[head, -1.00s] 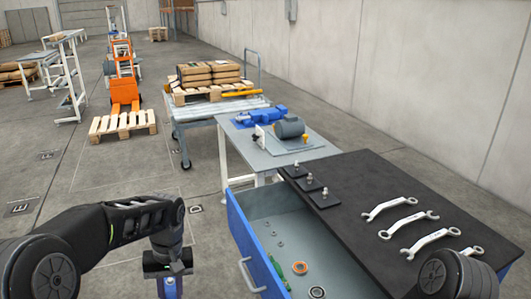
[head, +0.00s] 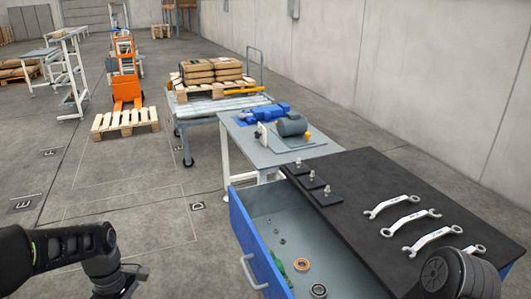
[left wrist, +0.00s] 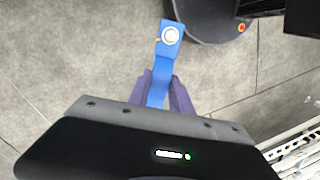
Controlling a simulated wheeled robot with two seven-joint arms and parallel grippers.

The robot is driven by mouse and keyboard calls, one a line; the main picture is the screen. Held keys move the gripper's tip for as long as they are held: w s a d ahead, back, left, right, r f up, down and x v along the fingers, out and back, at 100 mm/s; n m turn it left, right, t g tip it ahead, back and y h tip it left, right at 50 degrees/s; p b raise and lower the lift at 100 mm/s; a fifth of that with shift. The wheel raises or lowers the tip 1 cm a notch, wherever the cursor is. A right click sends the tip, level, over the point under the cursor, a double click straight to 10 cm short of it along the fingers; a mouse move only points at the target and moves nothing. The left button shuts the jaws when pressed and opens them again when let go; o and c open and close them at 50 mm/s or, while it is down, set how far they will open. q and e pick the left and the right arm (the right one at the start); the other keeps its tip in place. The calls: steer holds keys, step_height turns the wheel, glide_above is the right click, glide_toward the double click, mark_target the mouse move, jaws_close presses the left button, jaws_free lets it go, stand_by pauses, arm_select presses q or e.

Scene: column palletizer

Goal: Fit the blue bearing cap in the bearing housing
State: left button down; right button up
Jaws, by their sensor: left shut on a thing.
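My left gripper (left wrist: 168,92) is shut on a blue part, which I take to be the blue bearing cap (left wrist: 171,52). It is a narrow blue piece with a round silver feature near its far end, held above the grey floor. In the head view my left arm is at the lower left, its wrist at the bottom edge, and the cap is out of sight. A blue casting (head: 270,112) lies on the grey side table; I cannot tell whether it is the bearing housing. My right gripper is out of view.
A grey motor (head: 292,125) sits on the side table (head: 268,155). An open blue drawer (head: 251,240) holds an orange-rimmed bearing (head: 302,264) and small parts. Wrenches (head: 391,205) lie on the black worktop (head: 365,180). The floor left of the drawer is clear.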

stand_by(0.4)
arm_select(q)
steer(key=w+d+f+m+y, duration=0.1)
steer(key=w+d+f+m, duration=0.2)
steer(key=d+f+m, duration=0.2)
steer(key=w+d+f+m+y, duration=0.1)
steer(key=w+d+f+m, duration=0.2)
steer(key=d+f+m, duration=0.3)
steer(key=d+m, duration=0.1)
steer(key=m, duration=0.4)
steer(key=shift+w+d+f+t, duration=0.25)
steer(key=shift+d+t, duration=0.05)
steer(key=shift+t, duration=0.1)
